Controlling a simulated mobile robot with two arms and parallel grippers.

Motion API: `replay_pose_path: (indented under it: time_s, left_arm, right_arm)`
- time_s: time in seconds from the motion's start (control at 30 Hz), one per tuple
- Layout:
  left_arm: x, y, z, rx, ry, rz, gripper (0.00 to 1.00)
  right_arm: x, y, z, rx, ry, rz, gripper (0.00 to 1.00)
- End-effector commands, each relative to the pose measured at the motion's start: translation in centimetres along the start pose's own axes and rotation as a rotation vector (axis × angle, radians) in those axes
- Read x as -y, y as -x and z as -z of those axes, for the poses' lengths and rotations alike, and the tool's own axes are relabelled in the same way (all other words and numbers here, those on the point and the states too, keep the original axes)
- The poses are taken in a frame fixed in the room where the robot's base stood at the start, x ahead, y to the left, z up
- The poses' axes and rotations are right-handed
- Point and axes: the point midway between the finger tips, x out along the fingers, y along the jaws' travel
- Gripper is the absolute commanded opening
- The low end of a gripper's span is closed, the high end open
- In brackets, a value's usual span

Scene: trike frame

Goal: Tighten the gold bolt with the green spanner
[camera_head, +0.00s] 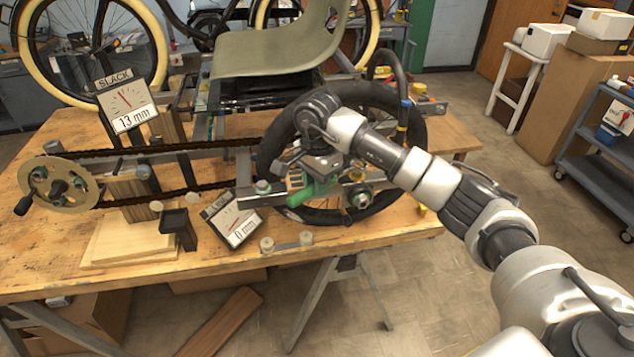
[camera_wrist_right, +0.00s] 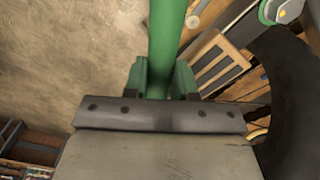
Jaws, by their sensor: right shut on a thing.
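My right gripper (camera_head: 318,176) is shut on the green spanner (camera_head: 301,197), in front of the rear wheel at the trike frame's near side. In the right wrist view the green handle (camera_wrist_right: 167,40) runs up from between my fingers (camera_wrist_right: 160,80) and out of the top edge. The spanner's jaw end does not show clearly, so I cannot tell whether it touches a bolt. I cannot make out the gold bolt for certain; my gripper and wrist cover part of the axle area. My left gripper is not in view.
The trike frame stands on a wooden workbench (camera_head: 60,258), with a black wheel (camera_head: 415,135), chain and crank (camera_head: 58,184). A SLACK gauge (camera_head: 128,105) reads 13 mm. A second, tilted gauge (camera_head: 235,225) stands near the bench's front edge. A trolley (camera_head: 600,150) stands at right.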

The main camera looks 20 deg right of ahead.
Motion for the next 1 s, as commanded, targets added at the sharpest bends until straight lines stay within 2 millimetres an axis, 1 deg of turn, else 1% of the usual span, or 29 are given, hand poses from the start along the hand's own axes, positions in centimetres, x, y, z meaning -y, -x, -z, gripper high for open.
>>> replay_pose_path:
  time_s: [0.1, 0.5, 0.77, 1.0]
  left_arm:
    - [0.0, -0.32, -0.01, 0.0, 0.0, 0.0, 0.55]
    - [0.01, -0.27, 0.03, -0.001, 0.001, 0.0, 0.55]
    - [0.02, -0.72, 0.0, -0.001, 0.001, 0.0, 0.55]
    - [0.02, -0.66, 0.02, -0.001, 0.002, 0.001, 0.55]
  right_arm:
    - [0.01, -0.01, 0.02, 0.0, 0.0, 0.002, 0.0]
    - [0.0, 0.04, -0.03, 0.0, 0.0, 0.001, 0.0]
    - [0.03, -0.01, -0.01, -0.001, -0.001, 0.002, 0.0]
    - [0.01, 0.05, -0.04, 0.0, 0.0, 0.002, 0.0]
